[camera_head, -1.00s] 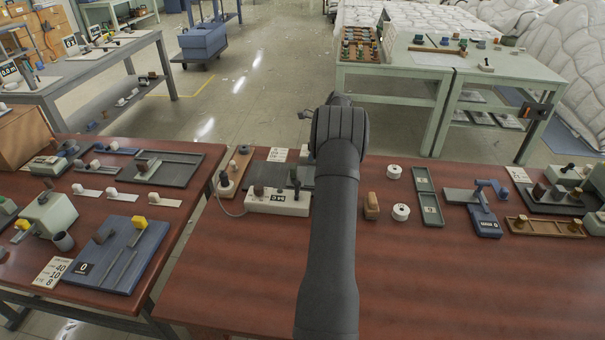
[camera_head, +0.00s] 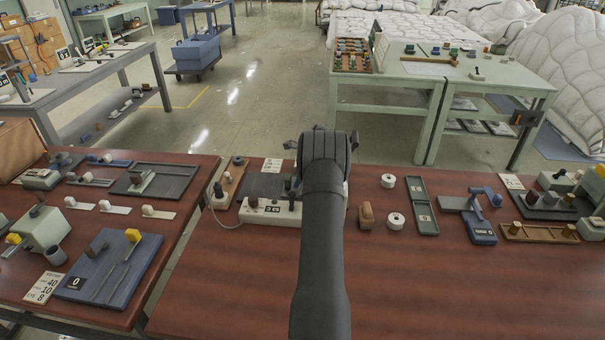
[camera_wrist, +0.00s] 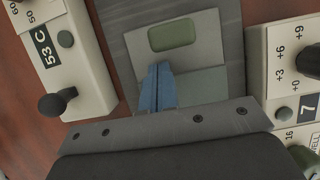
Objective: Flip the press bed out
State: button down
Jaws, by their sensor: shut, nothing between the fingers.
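In the wrist view a grey plate (camera_wrist: 190,60) with an olive-green rectangular pad (camera_wrist: 172,34) lies below my gripper; it looks like the press bed, though I cannot be sure. My gripper (camera_wrist: 157,76) is shut and empty, its blue fingers together over the plate, just beside the pad. I cannot tell whether they touch it. A cream box (camera_wrist: 62,60) marked 53 C, with a dark knob, is on the left. A cream dial box (camera_wrist: 290,75) marked 7 is on the right. In the head view my arm hides the gripper and most of this equipment.
A wooden block (camera_head: 367,216), white rolls (camera_head: 396,220), a green tray (camera_head: 421,205) and a blue device (camera_head: 481,228) stand to the right on the red-brown table (camera_head: 420,290). A blue board (camera_head: 108,268) lies on the left table. The table's front is clear.

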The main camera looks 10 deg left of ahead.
jog(key=shift+a+f, duration=0.25)
jog(key=shift+f, duration=0.35)
jog(key=a, duration=1.5)
jog(key=shift+a, duration=0.4)
jog(key=shift+r, duration=0.1)
jog(key=v, duration=1)
jog(key=shift+d, duration=0.2)
